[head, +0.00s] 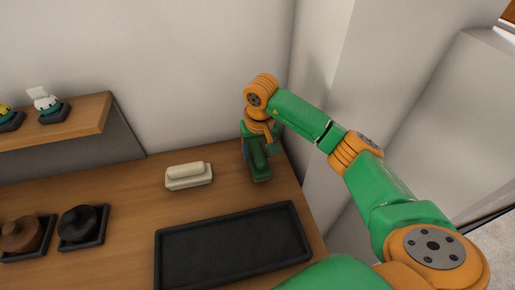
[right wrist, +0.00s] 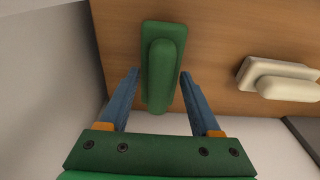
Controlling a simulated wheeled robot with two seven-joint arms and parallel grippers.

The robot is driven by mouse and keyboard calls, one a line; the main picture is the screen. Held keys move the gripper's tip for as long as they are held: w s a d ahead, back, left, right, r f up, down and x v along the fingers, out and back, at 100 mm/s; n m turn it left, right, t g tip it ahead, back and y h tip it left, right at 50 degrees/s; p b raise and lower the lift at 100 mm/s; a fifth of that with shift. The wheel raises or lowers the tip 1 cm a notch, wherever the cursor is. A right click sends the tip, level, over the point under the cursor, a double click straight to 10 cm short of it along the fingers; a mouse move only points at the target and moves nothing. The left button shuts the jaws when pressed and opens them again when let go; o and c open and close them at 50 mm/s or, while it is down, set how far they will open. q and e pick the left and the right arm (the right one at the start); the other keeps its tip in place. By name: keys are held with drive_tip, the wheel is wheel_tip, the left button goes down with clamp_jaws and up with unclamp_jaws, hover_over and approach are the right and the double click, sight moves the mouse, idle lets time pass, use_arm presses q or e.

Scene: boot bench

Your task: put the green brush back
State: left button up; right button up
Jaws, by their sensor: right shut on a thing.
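The green brush (head: 260,172) is at the back right of the wooden bench, near the wall corner. It also shows in the right wrist view (right wrist: 161,70), its long grip lying between the two blue fingers. My right gripper (head: 252,150) reaches down over the bench and is shut on the green brush (right wrist: 161,70); the fingertips show on either side of the grip in the right wrist view (right wrist: 159,78). In the head view the gripper partly hides the brush. I cannot tell whether the brush touches the bench top. My left gripper is not in view.
A cream brush (head: 189,176) lies left of the green one. An empty-looking black tray (head: 235,247) lies in front. A raised shelf (head: 75,130) holds small items.

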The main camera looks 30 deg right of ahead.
sight(259, 155)
drive_tip(key=shift+f, duration=0.25)
drive_tip(key=shift+w+f+b, duration=0.15)
drive_tip(key=shift+f+b, duration=0.1)
drive_tip(key=shift+b, duration=0.05)
drive_tip(key=o, duration=1.2)
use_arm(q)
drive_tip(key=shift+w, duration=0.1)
use_arm(e)
drive_tip(key=shift+r+p, duration=0.35)
drive_tip(key=shift+r+b, duration=0.3)
drive_tip(key=shift+r, duration=0.05)
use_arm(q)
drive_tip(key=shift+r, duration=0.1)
use_arm(e)
drive_tip(key=r, duration=0.3)
drive_tip(key=s+r, duration=0.1)
drive_tip(key=r, duration=0.7)
drive_tip(key=shift+s+a, duration=0.25)
drive_tip(key=shift+s, duration=0.05)
